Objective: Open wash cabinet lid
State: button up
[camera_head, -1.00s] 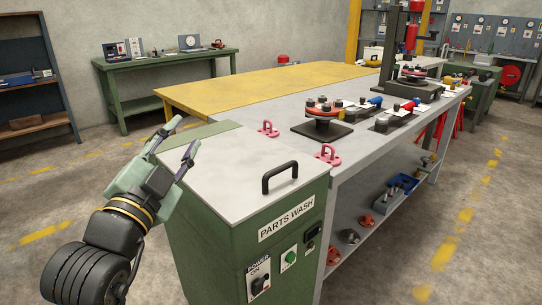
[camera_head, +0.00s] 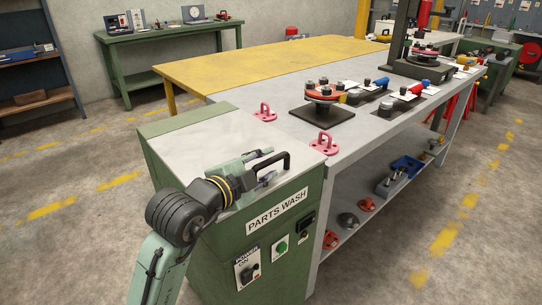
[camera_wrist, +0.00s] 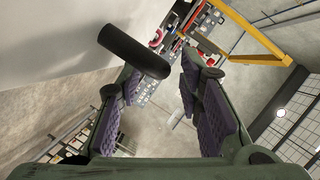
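The green wash cabinet (camera_head: 219,238) carries a "PARTS WASH" label. Its pale grey lid (camera_head: 185,145) lies flat and closed on top. The lid's black handle (camera_head: 286,158) stands at the front edge, partly hidden by my gripper (camera_head: 270,166). My gripper is open, low over the lid, with its fingertips at the handle. In the wrist view the handle (camera_wrist: 133,50) crosses just beyond the left fingertip, and my gripper (camera_wrist: 160,72) shows its two purple-padded fingers apart with nothing held. I cannot tell whether a finger touches the handle.
A grey workbench (camera_head: 232,97) adjoins the cabinet on the right, with two pink brackets (camera_head: 265,113) (camera_head: 321,143) near the lid. A spool fixture (camera_head: 322,104) stands farther along it. A power switch (camera_head: 248,271) and a green button (camera_head: 280,247) are on the cabinet front.

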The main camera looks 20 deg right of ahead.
jog(key=shift+p+x, duration=0.35)
jog(key=shift+x, duration=1.35)
grip_shut()
